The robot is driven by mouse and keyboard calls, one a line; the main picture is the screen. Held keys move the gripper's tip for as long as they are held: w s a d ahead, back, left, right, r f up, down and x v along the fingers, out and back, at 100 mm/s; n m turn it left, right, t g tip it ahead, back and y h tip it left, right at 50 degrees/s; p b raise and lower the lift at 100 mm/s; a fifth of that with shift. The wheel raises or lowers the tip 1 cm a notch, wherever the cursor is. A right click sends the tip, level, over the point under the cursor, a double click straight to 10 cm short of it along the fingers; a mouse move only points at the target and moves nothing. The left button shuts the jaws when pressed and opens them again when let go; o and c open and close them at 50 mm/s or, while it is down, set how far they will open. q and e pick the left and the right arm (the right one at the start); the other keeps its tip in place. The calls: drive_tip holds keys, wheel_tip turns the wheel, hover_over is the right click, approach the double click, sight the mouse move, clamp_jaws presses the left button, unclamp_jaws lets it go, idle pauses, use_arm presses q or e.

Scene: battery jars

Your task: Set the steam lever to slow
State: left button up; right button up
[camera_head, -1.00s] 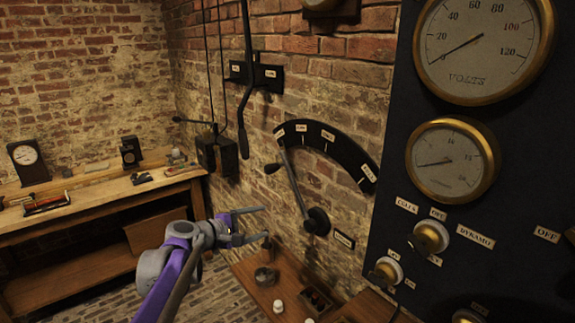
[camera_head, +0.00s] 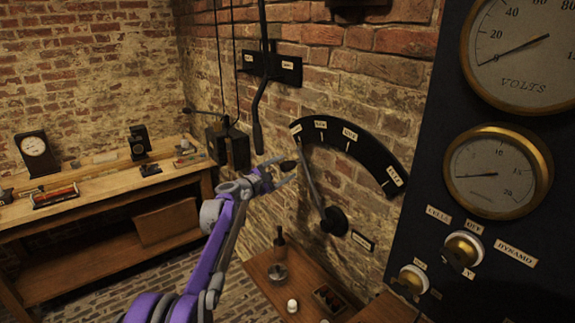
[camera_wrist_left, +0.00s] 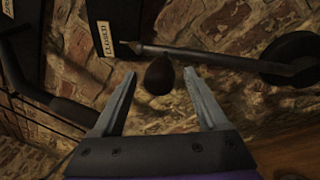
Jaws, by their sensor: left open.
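The steam lever (camera_head: 312,184) is a thin rod rising from a dark round hub (camera_head: 335,221) on the brick wall. Its tip is by the leftmost label of a dark curved quadrant plate (camera_head: 370,155); the small lettering is hard to read. The lever's dark knob (camera_head: 288,165) stands out from the rod. My left gripper (camera_head: 290,170) is open at the knob. In the left wrist view the knob (camera_wrist_left: 159,75) shows between and just ahead of the two open fingers (camera_wrist_left: 164,82), not gripped. My right gripper is not in view.
A dark hanging rod (camera_head: 259,110) and a wall box (camera_head: 228,147) are left of the quadrant. A dark gauge panel (camera_head: 425,180) stands at right. A small wooden table (camera_head: 262,262) with a bottle and jars is below. A workbench (camera_head: 100,190) is at back left.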

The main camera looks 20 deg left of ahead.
use_arm(q)
drive_tip(key=shift+x, duration=1.05)
clamp_jaws()
idle(0.7)
